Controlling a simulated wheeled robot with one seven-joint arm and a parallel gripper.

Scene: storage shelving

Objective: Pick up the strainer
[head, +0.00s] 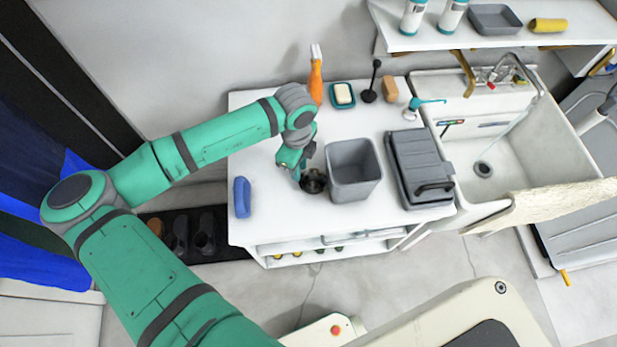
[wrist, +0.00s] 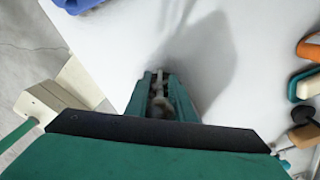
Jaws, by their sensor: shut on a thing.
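The strainer (head: 314,182) is a small, dark, round metal piece on the white counter, just left of a grey bin. My gripper (head: 299,176) reaches down at its left edge and is shut on it. In the wrist view the teal fingers (wrist: 161,90) are close together, with a pale metallic part of the strainer (wrist: 158,104) between them. The rest of the strainer is hidden there by my gripper. I cannot tell whether it touches the counter.
The grey bin (head: 353,170) stands close on the right. A blue item (head: 242,197) lies to the left. A brush (head: 316,78), soap dish (head: 343,95) and plunger (head: 370,92) stand behind. A grey lidded box (head: 420,165) and the sink (head: 490,150) are further right.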

